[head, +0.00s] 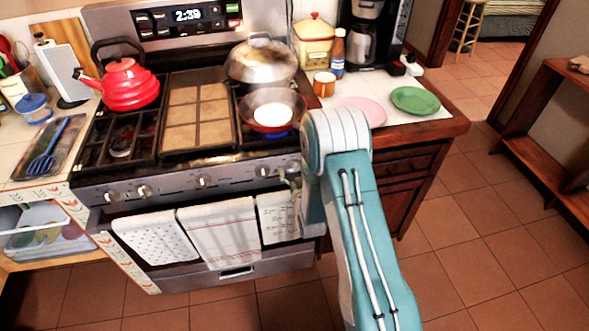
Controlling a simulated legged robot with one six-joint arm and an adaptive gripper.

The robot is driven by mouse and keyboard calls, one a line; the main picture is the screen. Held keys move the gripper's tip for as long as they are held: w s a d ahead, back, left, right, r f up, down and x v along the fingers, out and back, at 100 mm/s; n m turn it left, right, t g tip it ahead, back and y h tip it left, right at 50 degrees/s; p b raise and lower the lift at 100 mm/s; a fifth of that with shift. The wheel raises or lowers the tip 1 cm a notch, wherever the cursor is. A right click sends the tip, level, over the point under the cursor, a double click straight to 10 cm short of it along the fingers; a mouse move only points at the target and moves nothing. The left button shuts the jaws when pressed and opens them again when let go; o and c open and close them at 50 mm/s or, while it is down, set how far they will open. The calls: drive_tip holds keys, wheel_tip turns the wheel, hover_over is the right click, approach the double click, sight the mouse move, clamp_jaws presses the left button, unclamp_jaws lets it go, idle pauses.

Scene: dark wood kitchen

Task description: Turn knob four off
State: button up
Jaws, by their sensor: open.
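The stove's front panel (180,186) carries a row of several round knobs. Counted from the left, knob four (262,171) is right of the middle knob (204,181); no number is readable on it. My gripper (287,180) is open at the right end of the panel, just right of knob four, partly hidden by my arm. I cannot tell whether it touches a knob. A frying pan (252,122) with something pale in it sits on the front right burner, with a blue glow beneath it.
A domed lid or pot (262,62) is behind the pan. A red kettle (130,86) stands at the back left, beside a griddle (196,112). Towels (219,230) hang below the panel. A pink plate (361,110) and a green plate (415,100) lie on the right counter. Tiled floor is clear at right.

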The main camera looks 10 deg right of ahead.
drive_tip(key=shift+w, duration=0.4)
drive_tip(key=c, duration=1.1)
drive_tip(key=shift+c, duration=0.2)
